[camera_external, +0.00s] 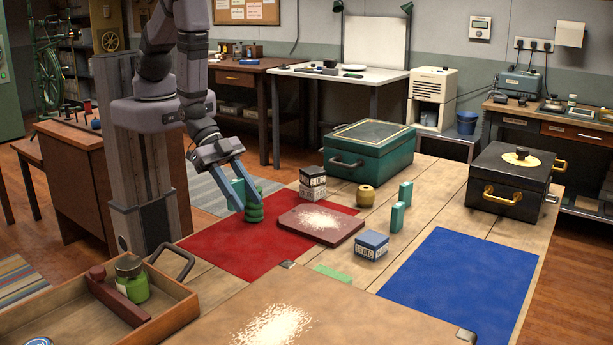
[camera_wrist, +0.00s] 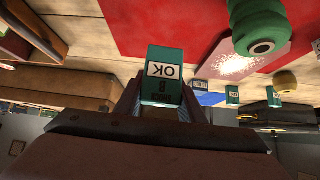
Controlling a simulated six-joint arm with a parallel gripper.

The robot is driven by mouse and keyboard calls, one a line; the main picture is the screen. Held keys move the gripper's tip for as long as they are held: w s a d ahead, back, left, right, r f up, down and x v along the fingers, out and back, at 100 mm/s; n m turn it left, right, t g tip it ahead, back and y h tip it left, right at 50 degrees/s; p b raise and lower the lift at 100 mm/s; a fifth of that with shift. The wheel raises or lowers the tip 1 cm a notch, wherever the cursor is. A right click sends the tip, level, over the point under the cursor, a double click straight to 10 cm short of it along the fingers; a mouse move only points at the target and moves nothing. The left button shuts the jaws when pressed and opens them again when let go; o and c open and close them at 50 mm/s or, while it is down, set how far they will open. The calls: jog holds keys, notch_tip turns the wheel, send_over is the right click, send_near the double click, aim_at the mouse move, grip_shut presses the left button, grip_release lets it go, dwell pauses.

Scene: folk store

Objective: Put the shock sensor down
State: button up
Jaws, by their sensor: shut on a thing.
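The shock sensor, which I take to be the teal block with a white "OK" label (camera_wrist: 165,72), is between the two fingers of my gripper (camera_wrist: 163,96) in the wrist view. My gripper is shut on it. In the external view my gripper (camera_external: 243,190) points down near the left part of the red mat (camera_external: 205,243), with the teal block (camera_external: 237,187) partly hidden by a finger. A green ribbed piece (camera_external: 254,208) stands close by on the red mat. I cannot tell how high the block is above the surface.
A maroon board with pale powder (camera_external: 298,235), two labelled cubes (camera_external: 312,178) (camera_external: 372,244) and a brass weight (camera_external: 365,196) stand nearby. Similar teal blocks (camera_external: 397,217) (camera_external: 405,193) stand upright. The blue mat (camera_external: 455,285) is bare. A wooden tray (camera_external: 170,318) is at the front left.

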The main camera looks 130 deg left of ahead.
jog(key=shift+r, duration=0.65)
jog(key=shift+a+f, duration=0.1)
jog(key=shift+a, duration=0.25)
jog(key=w+a+r+n+y+b, duration=0.1)
jog(key=w+a+r+n+y, duration=0.15)
jog(key=w+a, duration=0.45)
jog(key=w+a+r+n+y+b, duration=0.2)
jog(key=w+a+n, duration=0.15)
jog(key=a, duration=0.65)
jog(key=p, duration=0.2)
send_over(319, 222)
jog(key=shift+m+g+h, duration=0.25)
jog(key=shift+m+g, duration=0.05)
jog(key=shift+f, duration=4.35)
jog(key=shift+f, duration=0.1)
jog(key=shift+f+p, duration=0.5)
jog(key=shift+f, duration=1.3)
